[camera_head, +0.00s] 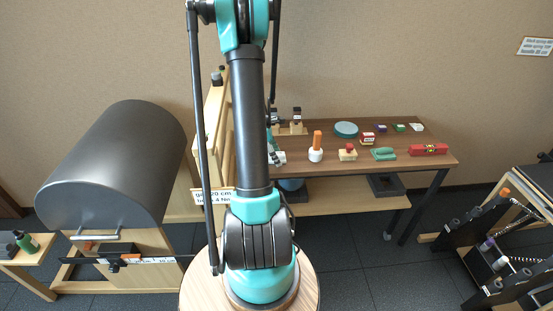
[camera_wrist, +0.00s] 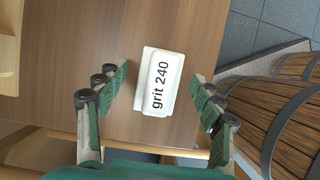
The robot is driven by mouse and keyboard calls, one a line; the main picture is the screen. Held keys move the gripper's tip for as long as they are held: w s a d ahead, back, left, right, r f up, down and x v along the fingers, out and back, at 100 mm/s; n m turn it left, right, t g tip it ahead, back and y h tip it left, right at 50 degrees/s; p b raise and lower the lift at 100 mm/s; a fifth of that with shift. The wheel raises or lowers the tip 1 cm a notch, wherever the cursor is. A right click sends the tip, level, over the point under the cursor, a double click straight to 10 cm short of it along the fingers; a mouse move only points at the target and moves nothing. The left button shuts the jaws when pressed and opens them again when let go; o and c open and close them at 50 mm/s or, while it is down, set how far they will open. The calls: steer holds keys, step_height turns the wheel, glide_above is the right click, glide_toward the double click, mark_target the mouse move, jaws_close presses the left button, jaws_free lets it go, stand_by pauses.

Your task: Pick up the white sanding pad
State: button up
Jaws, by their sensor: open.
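The white sanding pad (camera_wrist: 159,84) is a pale block marked "grit 240". It lies on the brown wooden table top (camera_wrist: 105,30) in the wrist view, label facing the camera and slightly tilted in the picture. My gripper (camera_wrist: 160,78) is open, with one green-padded finger on each side of the pad. Gaps show between the pad and both fingers, and nothing is held. The height of the fingertips above the table is hard to tell. In the head view my arm covers the table's left part, and I cannot make out the pad there for sure.
On the table stand an orange-handled white tool (camera_head: 316,148), a red-knobbed block (camera_head: 348,152), a green tool (camera_head: 383,153), a red level (camera_head: 428,150) and a blue-grey disc (camera_head: 346,129). In the wrist view, wooden barrels (camera_wrist: 265,110) stand right of the table edge.

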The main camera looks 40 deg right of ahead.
steer(key=c, duration=1.2)
steer(key=shift+r, duration=0.15)
steer(key=shift+c, duration=0.3)
step_height(320, 180, up, 20)
